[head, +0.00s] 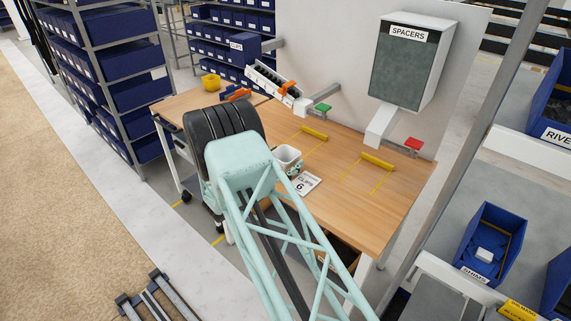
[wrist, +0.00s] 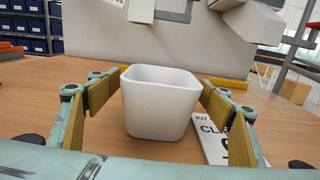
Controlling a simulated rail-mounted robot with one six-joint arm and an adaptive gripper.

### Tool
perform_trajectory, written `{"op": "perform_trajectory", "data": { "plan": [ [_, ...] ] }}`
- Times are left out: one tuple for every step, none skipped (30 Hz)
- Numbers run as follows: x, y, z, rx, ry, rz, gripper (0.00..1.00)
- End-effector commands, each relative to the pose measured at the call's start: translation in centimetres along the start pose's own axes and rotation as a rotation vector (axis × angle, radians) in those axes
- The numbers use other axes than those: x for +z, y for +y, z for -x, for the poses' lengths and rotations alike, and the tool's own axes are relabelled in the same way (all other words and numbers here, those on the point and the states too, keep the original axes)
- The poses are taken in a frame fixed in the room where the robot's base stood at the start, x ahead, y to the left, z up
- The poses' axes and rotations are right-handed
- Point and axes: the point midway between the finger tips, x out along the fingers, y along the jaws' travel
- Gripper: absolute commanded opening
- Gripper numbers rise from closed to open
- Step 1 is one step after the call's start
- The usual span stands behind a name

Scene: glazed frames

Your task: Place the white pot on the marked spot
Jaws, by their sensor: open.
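The white pot (head: 288,157) stands upright on the wooden table, partly hidden by my arm in the head view. In the wrist view the white pot (wrist: 160,105) is between the two fingers of my gripper (wrist: 159,98). The gripper is open, with wood-coloured pads on either side of the pot; I cannot tell whether they touch it. Which is the marked spot is not clear.
A spacers dispenser (head: 407,62) with a chute overhangs the table's back. The table's right part is clear.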

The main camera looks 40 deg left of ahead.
Motion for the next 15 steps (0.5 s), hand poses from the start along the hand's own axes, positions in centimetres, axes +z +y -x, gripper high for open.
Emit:
{"op": "perform_trajectory", "data": {
  "plan": [
    [0.00, 0.00, 0.00, 0.000, 0.000, 0.000, 0.72],
    [0.00, 0.00, 0.00, 0.000, 0.000, 0.000, 0.72],
    [0.00, 0.00, 0.01, 0.000, 0.000, 0.000, 0.72],
    [0.00, 0.00, 0.01, 0.000, 0.000, 0.000, 0.72],
    [0.00, 0.00, 0.01, 0.000, 0.000, 0.000, 0.72],
    [0.00, 0.00, 0.01, 0.000, 0.000, 0.000, 0.69],
    [0.00, 0.00, 0.01, 0.000, 0.000, 0.000, 0.67],
    [0.00, 0.00, 0.01, 0.000, 0.000, 0.000, 0.64],
    [0.00, 0.00, 0.01, 0.000, 0.000, 0.000, 0.60],
    [0.00, 0.00, 0.01, 0.000, 0.000, 0.000, 0.57],
    [0.00, 0.00, 0.01, 0.000, 0.000, 0.000, 0.55],
    [0.00, 0.00, 0.01, 0.000, 0.000, 0.000, 0.51],
    [0.00, 0.00, 0.01, 0.000, 0.000, 0.000, 0.48],
    [0.00, 0.00, 0.01, 0.000, 0.000, 0.000, 0.46],
    [0.00, 0.00, 0.01, 0.000, 0.000, 0.000, 0.45]
  ]
}}
